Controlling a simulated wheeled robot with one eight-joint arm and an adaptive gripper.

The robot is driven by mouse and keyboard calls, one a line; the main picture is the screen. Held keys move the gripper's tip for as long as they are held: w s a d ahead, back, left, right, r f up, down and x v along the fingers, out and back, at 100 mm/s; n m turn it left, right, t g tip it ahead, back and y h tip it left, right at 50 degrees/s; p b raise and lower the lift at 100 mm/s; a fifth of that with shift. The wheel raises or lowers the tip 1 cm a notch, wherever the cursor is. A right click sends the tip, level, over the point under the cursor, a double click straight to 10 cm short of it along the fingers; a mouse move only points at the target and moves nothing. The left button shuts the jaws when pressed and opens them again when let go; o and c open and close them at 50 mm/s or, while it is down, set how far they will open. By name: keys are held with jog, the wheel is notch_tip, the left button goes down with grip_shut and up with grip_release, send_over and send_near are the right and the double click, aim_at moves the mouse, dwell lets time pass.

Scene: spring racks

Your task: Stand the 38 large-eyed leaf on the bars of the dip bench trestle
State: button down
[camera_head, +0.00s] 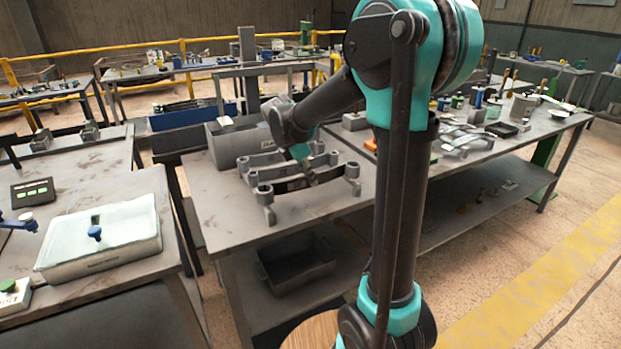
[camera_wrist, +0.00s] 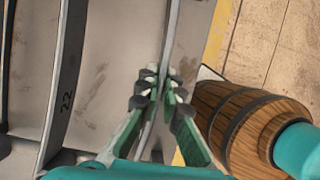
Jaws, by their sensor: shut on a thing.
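My gripper (camera_wrist: 165,75) is shut on the thin edge of a long grey leaf (camera_wrist: 173,35) in the wrist view. No number is readable on this leaf. In the head view my gripper (camera_head: 311,178) is at the front leaf (camera_head: 288,186), which has ring-shaped eyes at its ends and lies among other leaves on the grey table. Whether that leaf is clear of its supports cannot be told. A second leaf marked 22 (camera_wrist: 65,100) stands to the left in the wrist view, apart from the fingers. I cannot pick out the dip bench trestle with certainty.
A grey box (camera_head: 225,148) stands behind the leaves on the table (camera_head: 225,205). A lidded pale tank (camera_head: 105,240) is on the left bench. A wooden barrel (camera_wrist: 240,115) is right of my gripper.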

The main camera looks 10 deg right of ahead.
jog(key=shift+f, duration=0.4)
dwell(0.3)
jog(key=c, duration=1.6)
grip_release()
jog(key=shift+o, duration=0.3)
jog(key=shift+f, duration=0.1)
jog(key=o, duration=0.4)
jog(key=shift+r, duration=3.55)
